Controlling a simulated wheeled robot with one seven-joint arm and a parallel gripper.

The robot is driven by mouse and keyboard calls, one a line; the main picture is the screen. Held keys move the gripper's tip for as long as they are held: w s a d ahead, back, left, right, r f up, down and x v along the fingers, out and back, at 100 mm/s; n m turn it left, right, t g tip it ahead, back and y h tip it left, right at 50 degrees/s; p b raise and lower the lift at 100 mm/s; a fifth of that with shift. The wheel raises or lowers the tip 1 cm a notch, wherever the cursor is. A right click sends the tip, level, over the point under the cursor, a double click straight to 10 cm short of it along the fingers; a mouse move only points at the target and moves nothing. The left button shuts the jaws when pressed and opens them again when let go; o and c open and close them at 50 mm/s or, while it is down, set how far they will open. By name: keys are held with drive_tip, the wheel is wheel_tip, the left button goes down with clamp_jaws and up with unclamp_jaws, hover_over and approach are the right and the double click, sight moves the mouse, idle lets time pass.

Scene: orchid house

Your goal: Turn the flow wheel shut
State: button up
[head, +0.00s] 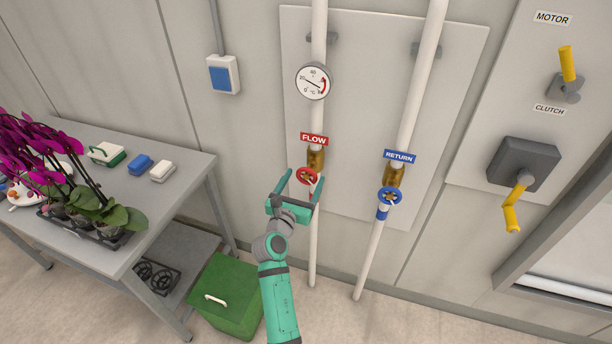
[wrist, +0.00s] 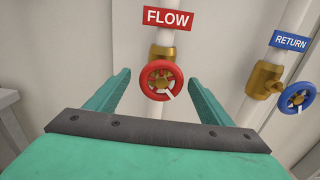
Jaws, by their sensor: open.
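The red flow wheel (head: 307,176) sits on a brass valve on the left white pipe, under the red FLOW label (head: 314,139). In the wrist view the flow wheel (wrist: 161,80) shows whole, with a white mark on its lower right. My gripper (head: 303,175) is open, its two green fingers pointing toward the wheel. In the wrist view my gripper (wrist: 158,82) has one finger on each side of the wheel, apart from it. Whether the fingertips reach as deep as the wheel I cannot tell.
The blue return wheel (head: 389,197) is on the right pipe. A dial gauge (head: 313,81) is above the flow valve. A grey table (head: 187,176) with orchids stands left, a green box (head: 228,290) below. A yellow crank (head: 514,205) is at right.

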drive_tip(key=x, duration=0.2)
drive_tip(key=shift+w+d, duration=0.15)
drive_tip(key=shift+w, duration=0.1)
drive_tip(key=shift+d, duration=0.2)
drive_tip(key=shift+c, duration=0.3)
drive_tip(key=shift+a, duration=0.1)
drive_tip(key=c, duration=1)
